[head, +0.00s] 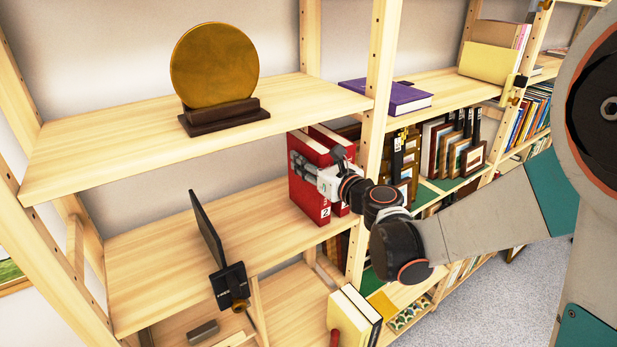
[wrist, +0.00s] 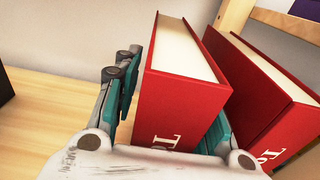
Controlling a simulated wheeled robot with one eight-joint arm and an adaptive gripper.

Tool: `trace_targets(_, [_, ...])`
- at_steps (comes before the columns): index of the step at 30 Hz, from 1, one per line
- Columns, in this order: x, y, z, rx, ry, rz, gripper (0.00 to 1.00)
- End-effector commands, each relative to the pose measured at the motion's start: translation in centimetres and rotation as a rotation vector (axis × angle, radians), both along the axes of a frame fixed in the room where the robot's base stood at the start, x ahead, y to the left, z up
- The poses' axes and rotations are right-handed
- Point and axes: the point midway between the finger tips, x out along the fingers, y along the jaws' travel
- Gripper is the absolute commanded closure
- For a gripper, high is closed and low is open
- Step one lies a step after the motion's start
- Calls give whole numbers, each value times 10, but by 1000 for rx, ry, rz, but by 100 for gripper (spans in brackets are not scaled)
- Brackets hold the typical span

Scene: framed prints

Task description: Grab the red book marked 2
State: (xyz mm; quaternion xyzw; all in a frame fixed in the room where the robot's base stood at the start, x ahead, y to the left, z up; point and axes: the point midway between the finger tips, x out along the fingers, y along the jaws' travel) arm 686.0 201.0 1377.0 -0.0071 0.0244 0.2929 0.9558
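The red book marked 2 (head: 308,187) stands upright on the middle shelf, its white 2 low on the spine. In the wrist view the same red book (wrist: 185,95) stands between my two fingers, cream page edges at its top. My gripper (head: 312,168) is at the book's upper part in the head view. In the wrist view my gripper (wrist: 170,110) has one finger left of the book and the other in the gap on its right. I cannot tell whether both pads touch it. A second red book (wrist: 265,95) stands close on the right; its number is unclear.
A wooden shelf post (head: 372,150) stands just right of the books, near my wrist. A black panel (head: 208,230) stands left; shelf between is clear.

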Motion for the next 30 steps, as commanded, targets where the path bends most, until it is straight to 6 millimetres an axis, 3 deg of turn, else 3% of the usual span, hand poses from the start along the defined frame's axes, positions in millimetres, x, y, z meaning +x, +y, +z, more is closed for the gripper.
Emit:
trace_targets(7, [2, 1, 0, 0, 0, 0, 64])
trace_targets(12, [2, 1, 0, -1, -1, -1, 100])
trace_targets(30, [-1, 1, 5, 0, 0, -1, 100])
